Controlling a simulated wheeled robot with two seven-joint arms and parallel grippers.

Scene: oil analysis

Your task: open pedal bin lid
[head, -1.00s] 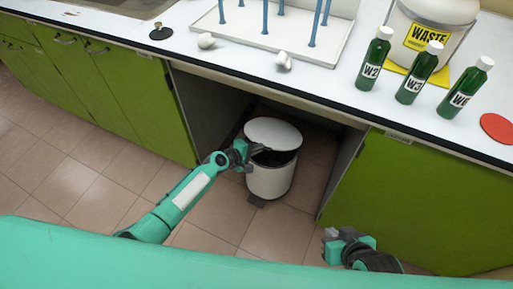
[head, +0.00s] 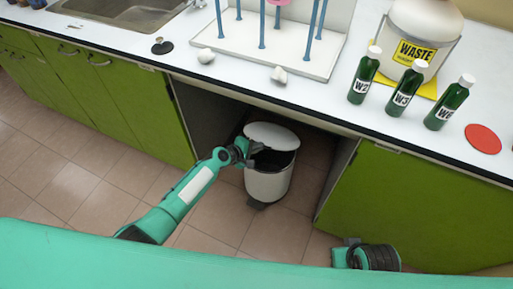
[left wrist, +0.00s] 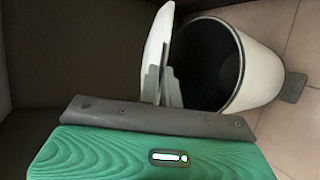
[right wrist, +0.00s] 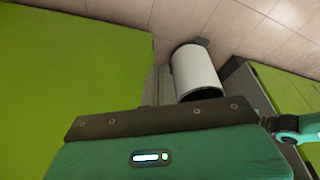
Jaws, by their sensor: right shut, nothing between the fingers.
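The white pedal bin (head: 268,185) stands on the floor under the counter, its dark pedal (head: 257,204) at the front. Its white lid (head: 272,136) is tilted up, and the dark inside shows. In the left wrist view the lid (left wrist: 158,40) stands up steeply beside the open bin (left wrist: 262,65). My left gripper (head: 252,155) is at the lid's left edge, its fingers (left wrist: 163,86) against or beside the lid; I cannot tell whether they grip it. My right gripper (right wrist: 158,85) is shut and empty, away from the bin (right wrist: 194,68).
Green cabinets (head: 410,210) flank the bin's recess. The counter (head: 330,98) above holds green bottles (head: 403,88), a waste container (head: 420,40), a white rack tray (head: 275,55) and a red disc (head: 483,139). The tiled floor (head: 215,230) before the bin is clear.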

